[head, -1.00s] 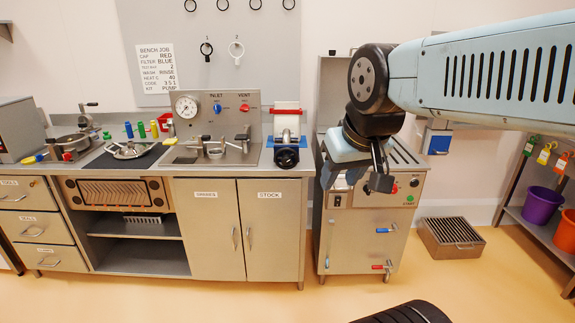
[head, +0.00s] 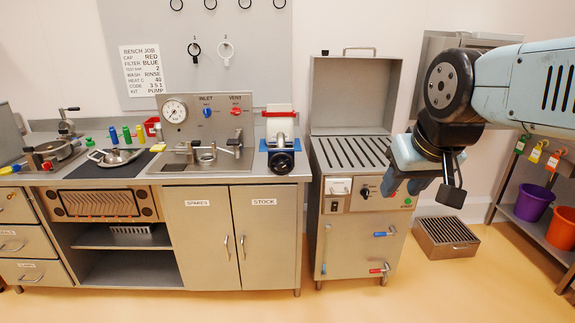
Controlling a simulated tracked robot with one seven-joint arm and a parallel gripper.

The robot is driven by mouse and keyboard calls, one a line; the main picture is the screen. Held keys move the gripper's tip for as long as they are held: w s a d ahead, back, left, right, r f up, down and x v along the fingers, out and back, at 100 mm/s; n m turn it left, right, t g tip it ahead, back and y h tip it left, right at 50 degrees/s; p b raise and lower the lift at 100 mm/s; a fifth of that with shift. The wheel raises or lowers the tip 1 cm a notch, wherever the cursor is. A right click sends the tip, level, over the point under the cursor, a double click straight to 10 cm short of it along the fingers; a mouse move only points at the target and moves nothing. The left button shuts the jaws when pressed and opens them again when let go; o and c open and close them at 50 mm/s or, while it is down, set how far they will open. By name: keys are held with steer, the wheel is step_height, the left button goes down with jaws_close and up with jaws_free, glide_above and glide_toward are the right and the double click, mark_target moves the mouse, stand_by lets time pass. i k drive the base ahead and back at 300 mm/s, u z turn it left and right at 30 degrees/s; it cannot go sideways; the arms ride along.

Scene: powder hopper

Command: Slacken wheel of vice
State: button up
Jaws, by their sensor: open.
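The vice (head: 280,128) stands at the right end of the bench top in the head view. It has a blue base, a grey metal body and a red and white block at its top. Its black wheel (head: 281,162) faces me at the bench's front edge. My gripper (head: 420,190) is open and empty, in front of the grey cabinet's right side. It is well to the right of the wheel and apart from it. Nothing hides the wheel.
A grey cabinet (head: 345,240) with a raised lid and slatted top stands right of the bench. A gauge panel (head: 178,125) is left of the vice. A grated box (head: 447,238) lies on the floor at right. The floor in front is clear.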

mark_target(282, 164)
steer(key=z, duration=0.1)
steer(key=i, duration=1)
steer(key=u, duration=0.1)
